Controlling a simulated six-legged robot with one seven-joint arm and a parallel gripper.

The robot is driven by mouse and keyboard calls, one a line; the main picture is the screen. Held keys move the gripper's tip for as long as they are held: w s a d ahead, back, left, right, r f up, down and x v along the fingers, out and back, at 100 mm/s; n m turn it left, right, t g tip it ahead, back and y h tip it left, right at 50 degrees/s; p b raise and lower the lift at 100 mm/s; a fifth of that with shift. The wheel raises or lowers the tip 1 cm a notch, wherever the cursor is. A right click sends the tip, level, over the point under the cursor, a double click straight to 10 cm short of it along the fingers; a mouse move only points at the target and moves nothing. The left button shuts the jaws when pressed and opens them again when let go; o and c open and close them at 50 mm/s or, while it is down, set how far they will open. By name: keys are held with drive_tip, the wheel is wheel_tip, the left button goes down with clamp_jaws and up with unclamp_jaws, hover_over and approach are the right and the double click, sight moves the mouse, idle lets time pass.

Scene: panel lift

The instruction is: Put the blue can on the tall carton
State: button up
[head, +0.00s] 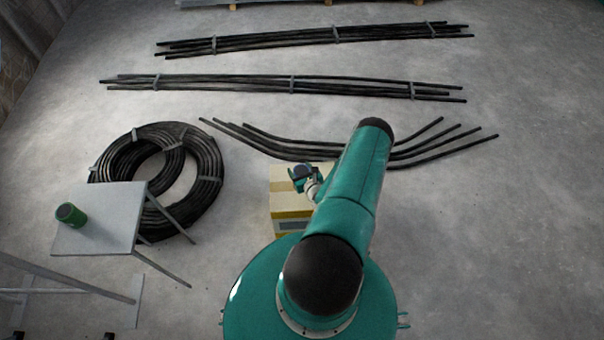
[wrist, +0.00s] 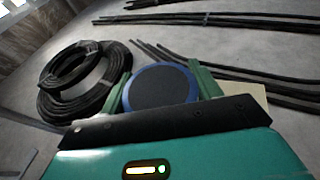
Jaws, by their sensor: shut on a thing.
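The blue can (wrist: 160,88) shows its dark round top and blue rim between the two green fingers in the wrist view. My gripper (wrist: 161,80) is shut on it. In the head view my gripper (head: 304,173) is small and partly hidden by my arm, with the dark top of the can showing. The tall carton (head: 285,201), yellow-tan with a pale band, stands behind my body, its right side hidden by my arm. The can overlaps the carton's top in that view; I cannot tell whether they touch. A pale carton corner (wrist: 259,93) shows right of the fingers in the wrist view.
A green can (head: 71,214) stands on a small white table (head: 112,200) at the left. A black cable coil (head: 205,160) lies behind it. Bundles of black rods (head: 290,84) lie across the floor at the back. The concrete floor at the right is clear.

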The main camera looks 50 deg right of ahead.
drive_tip(key=shift+w+d+f, duration=0.15)
drive_tip(key=shift+d+f, duration=0.75)
drive_tip(key=shift+f, duration=1.6)
drive_tip(key=shift+f, duration=0.1)
drive_tip(key=o, duration=1.1)
drive_tip(key=shift+o, duration=0.2)
